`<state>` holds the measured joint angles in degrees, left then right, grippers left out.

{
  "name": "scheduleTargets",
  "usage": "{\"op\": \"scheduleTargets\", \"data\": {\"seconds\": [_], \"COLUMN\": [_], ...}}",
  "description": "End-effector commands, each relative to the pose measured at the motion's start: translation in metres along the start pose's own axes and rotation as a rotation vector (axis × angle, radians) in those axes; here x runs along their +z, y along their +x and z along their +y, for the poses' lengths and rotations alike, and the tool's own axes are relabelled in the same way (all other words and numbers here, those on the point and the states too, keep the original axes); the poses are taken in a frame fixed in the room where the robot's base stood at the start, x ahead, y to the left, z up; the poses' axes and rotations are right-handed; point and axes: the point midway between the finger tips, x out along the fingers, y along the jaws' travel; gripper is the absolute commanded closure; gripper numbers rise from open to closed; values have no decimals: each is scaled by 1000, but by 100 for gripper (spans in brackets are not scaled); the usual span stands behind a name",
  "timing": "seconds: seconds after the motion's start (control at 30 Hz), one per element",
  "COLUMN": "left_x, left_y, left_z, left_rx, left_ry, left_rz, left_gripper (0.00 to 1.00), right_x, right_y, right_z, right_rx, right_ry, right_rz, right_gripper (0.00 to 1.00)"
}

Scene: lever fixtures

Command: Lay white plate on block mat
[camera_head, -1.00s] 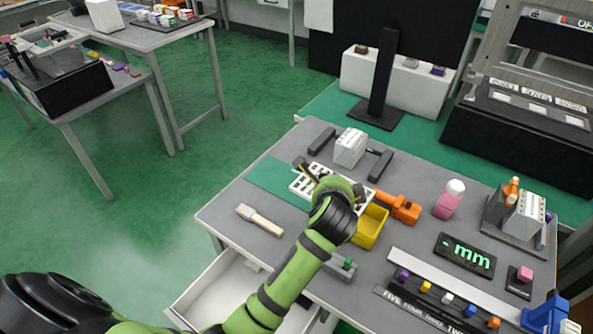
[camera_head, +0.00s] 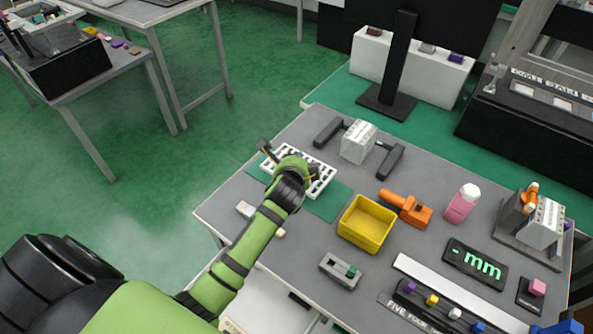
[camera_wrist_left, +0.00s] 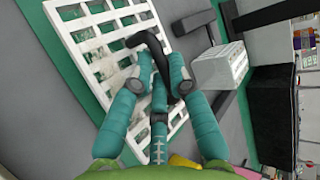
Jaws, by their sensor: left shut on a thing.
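The white plate (camera_head: 322,181), a slotted grid, is over the green block mat (camera_head: 327,206) on the grey table. Mat shows at the plate's left and front right sides. I cannot tell whether the plate touches the mat or hangs just above it. My left gripper (camera_head: 291,166) hides the plate's middle. In the left wrist view, my left gripper (camera_wrist_left: 158,82) is shut around a black curved handle on the plate (camera_wrist_left: 75,45). The plate looks tilted in that view, with the mat (camera_wrist_left: 101,8) beside it. My right gripper is not in view.
A yellow bin (camera_head: 366,224) and an orange tool (camera_head: 407,207) stand right of the mat. A white block (camera_head: 358,142) between dark bars is behind it. A wooden-handled tool (camera_head: 246,209) lies in front, partly hidden by my arm. A lever fixture (camera_head: 341,269) is nearer.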

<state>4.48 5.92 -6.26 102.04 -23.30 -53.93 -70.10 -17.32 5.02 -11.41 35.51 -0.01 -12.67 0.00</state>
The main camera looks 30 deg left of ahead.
Motion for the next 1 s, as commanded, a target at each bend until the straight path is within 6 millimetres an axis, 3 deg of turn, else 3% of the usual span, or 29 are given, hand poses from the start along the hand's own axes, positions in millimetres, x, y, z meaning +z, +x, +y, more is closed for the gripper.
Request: {"op": "scheduleTargets", "data": {"seconds": [0.1,0.3,0.7,0.73,0.77,0.8,1.0], "left_x": [1,-6,-7,-7,-7,-7,-7], "left_y": [6,20,23,23,23,23,23], "left_z": [8,32,36,37,37,37,36], "left_rx": [1,1,-2,0,0,0,0], "left_ry": [-1,-1,0,0,0,0,0], "left_rz": [0,2,1,1,1,1,2], "left_gripper": [100,100,100,74,62,58,58], "right_x": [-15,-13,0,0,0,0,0], "right_y": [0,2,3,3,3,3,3], "right_z": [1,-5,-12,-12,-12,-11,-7], "right_rx": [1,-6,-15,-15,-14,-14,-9], "right_ry": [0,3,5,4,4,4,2], "right_rz": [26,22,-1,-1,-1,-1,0], "right_gripper": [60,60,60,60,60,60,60]}}
